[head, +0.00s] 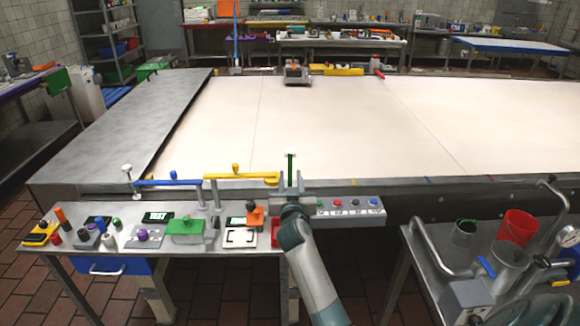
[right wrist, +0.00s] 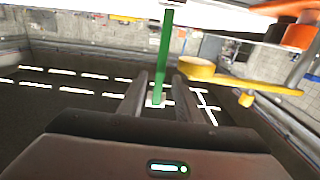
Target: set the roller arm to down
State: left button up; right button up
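A thin green lever (head: 290,172) stands upright at the table's front edge, just right of the yellow jointed arm (head: 243,179). It looks like the roller arm, but I cannot be sure. My right gripper (head: 294,190) is at the lever's lower part in the head view. In the right wrist view the green lever (right wrist: 164,55) passes between the two fingers of my right gripper (right wrist: 158,84), with a gap visible beside it, so the fingers look open around it. A pale cap shows at the lever's end. My left gripper is not in view.
A blue arm (head: 168,182) joins the yellow one on the left. A side bench (head: 150,238) holds several small devices. A button box (head: 350,206) sits right of my gripper. A cart (head: 480,268) with a red bucket (head: 516,228) stands right. The large pale tabletop (head: 320,120) is mostly clear.

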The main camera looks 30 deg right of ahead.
aim_at(290, 170)
jog(key=shift+p+x, duration=0.4)
jog(key=shift+x, duration=2.15)
grip_shut()
